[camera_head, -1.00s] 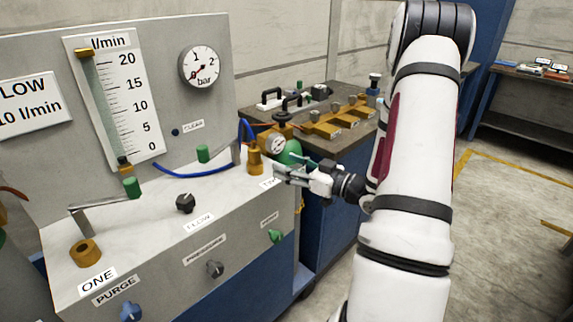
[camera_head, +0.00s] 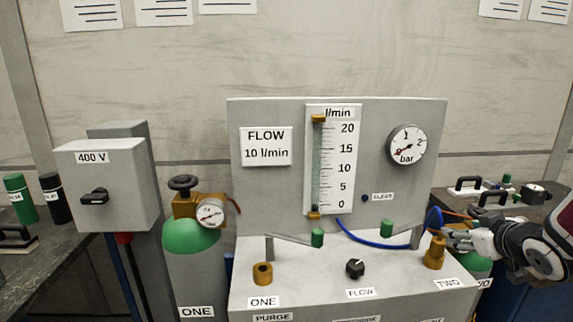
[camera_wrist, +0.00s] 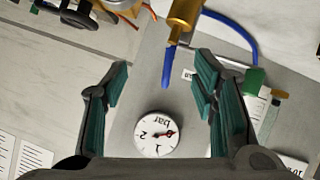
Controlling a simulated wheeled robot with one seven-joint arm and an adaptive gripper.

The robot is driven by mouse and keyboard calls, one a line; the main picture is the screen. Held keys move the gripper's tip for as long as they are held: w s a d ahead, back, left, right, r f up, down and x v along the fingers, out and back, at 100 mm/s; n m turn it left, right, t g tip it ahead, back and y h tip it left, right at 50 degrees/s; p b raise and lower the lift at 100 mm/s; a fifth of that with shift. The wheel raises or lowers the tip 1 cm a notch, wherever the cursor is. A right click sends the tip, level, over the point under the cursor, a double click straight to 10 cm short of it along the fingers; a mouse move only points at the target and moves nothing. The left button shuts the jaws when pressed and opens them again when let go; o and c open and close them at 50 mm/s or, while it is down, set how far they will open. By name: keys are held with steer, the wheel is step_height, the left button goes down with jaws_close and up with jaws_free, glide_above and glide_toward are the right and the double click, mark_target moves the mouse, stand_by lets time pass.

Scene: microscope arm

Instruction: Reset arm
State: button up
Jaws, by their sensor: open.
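My gripper (camera_head: 455,238) is at the right edge of the head view, close beside the brass fitting (camera_head: 434,252) above the label TWO. In the wrist view my gripper (camera_wrist: 162,80) is open, with its two green-padded fingers apart and nothing clasped. The brass fitting (camera_wrist: 184,16) shows at the top there, with a blue hose end (camera_wrist: 168,68) pointing into the space between the fingers in the picture. I cannot tell its depth. My arm is mostly out of the head view.
The grey panel (camera_head: 270,200) carries a flow scale (camera_head: 335,160) and a bar gauge (camera_head: 407,146). A second brass fitting (camera_head: 262,274) stands by label ONE, with a black flow knob (camera_head: 355,268) between. A green cylinder (camera_head: 190,236) and a 400 V box (camera_head: 125,185) stand left.

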steer(key=s+a+r+m+g+h+p, duration=0.2)
steer(key=s+a+r+g, duration=0.2)
steer(key=s+a+r, duration=0.65)
steer(key=s+a+g+y+p, duration=0.1)
steer(key=s+a+g+y, duration=0.1)
steer(key=s+a, duration=0.4)
steer(key=s+a+g+y+p, duration=0.1)
steer(key=s+a+g+y, duration=0.1)
steer(key=s+a, duration=0.5)
steer(key=s, duration=0.6)
steer(key=shift+s+a+r+m, duration=0.2)
steer(key=shift+s+a+m, duration=0.1)
